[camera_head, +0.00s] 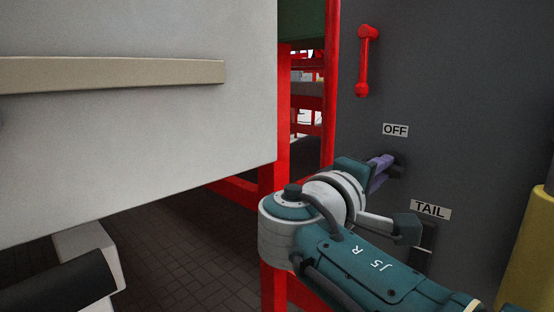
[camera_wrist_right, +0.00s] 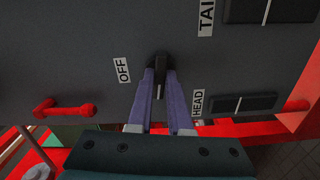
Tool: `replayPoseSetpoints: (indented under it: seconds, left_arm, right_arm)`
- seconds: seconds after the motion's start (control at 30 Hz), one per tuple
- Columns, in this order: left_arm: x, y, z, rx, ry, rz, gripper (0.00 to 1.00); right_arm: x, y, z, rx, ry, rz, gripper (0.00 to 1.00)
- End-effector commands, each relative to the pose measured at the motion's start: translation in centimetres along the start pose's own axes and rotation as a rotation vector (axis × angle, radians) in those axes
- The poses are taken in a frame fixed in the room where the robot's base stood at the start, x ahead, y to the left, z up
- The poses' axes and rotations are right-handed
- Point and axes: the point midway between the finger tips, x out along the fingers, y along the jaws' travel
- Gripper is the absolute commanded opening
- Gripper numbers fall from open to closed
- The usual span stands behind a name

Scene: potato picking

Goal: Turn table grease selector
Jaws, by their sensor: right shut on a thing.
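The grease selector is a small black knob (camera_wrist_right: 161,62) on a dark grey panel. In the wrist view it stands between the OFF label (camera_wrist_right: 123,70) and the HEAD label (camera_wrist_right: 197,103). My right gripper (camera_wrist_right: 162,92) has its purple fingers on either side of the knob and is shut on it. In the head view, my right gripper (camera_head: 380,172) reaches the panel just below the OFF label (camera_head: 395,130); its fingers and wrist largely hide the knob. The TAIL label (camera_head: 430,210) is lower down. My left gripper is not in view.
A red handle (camera_head: 366,62) sits on the panel above OFF. A large white box (camera_head: 130,140) with a beige bar fills the left. Red frame posts (camera_head: 330,80) stand beside the panel. A yellow cylinder (camera_head: 530,250) is at the right edge.

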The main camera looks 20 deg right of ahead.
Motion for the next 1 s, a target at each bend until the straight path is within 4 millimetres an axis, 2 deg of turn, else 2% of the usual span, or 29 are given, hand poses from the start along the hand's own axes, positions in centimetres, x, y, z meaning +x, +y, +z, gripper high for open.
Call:
replayPoseSetpoints:
  seconds: [0.6, 1.0]
  left_arm:
    - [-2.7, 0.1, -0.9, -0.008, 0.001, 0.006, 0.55]
    - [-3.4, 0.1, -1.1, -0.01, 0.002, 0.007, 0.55]
  right_arm:
    - [0.1, 0.1, 0.0, -0.557, 0.0, -0.002, 0.0]
    - [0.1, -0.1, 0.0, -0.745, 0.001, -0.003, 0.0]
